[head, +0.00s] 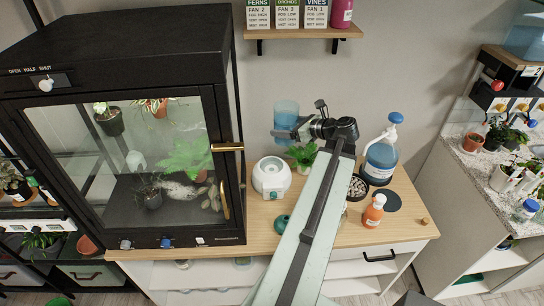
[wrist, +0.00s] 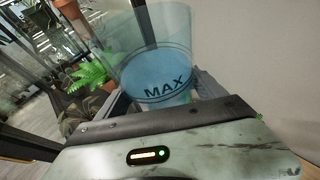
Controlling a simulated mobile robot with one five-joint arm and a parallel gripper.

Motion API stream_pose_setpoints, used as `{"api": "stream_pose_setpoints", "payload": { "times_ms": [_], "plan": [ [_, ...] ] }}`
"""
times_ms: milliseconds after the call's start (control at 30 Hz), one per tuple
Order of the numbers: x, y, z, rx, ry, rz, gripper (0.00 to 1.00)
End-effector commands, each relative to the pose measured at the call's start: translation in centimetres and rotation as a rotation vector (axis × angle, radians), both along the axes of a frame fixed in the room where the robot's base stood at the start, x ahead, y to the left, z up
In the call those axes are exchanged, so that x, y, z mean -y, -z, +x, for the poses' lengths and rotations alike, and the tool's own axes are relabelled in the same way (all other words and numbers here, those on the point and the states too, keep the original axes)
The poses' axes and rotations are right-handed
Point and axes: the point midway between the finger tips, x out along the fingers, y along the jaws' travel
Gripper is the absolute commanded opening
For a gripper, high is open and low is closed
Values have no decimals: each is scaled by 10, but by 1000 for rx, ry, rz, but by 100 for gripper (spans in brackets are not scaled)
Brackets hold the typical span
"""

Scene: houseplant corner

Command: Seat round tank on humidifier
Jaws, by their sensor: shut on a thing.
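The round tank (head: 286,112), clear blue with water-like blue fill, is held in the air above the wooden counter. The humidifier (head: 271,180), a white round base with a teal knob at its front, stands on the counter below, slightly left of the tank. My gripper (head: 299,132) is shut on the tank from the right; the fingertips are partly hidden. In the wrist view the tank (wrist: 158,82) fills the space between my fingers, shows a MAX mark and looks tilted in that picture. A gap separates the tank from the humidifier.
A black glass cabinet (head: 120,55) with plants stands close on the left. A fern (head: 303,154), a large blue bottle (head: 381,158), an orange bottle (head: 373,210) and a teal round piece (head: 282,224) are on the counter (head: 230,245). A shelf (head: 300,33) hangs above.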

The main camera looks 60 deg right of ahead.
Motion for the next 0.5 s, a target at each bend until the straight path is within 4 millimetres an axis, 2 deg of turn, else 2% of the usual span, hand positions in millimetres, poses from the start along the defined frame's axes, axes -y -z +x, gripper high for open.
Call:
{"api": "stream_pose_setpoints", "payload": {
  "times_ms": [33, 200, 333, 500],
  "plan": [
    [6, 43, 11, 2, -22, 0, 7],
    [12, 100, 40, 2, -91, 0, 7],
    [13, 126, 56, 3, -129, 1, 7],
    [13, 134, 64, 3, -149, 0, 7]
  ]
}}
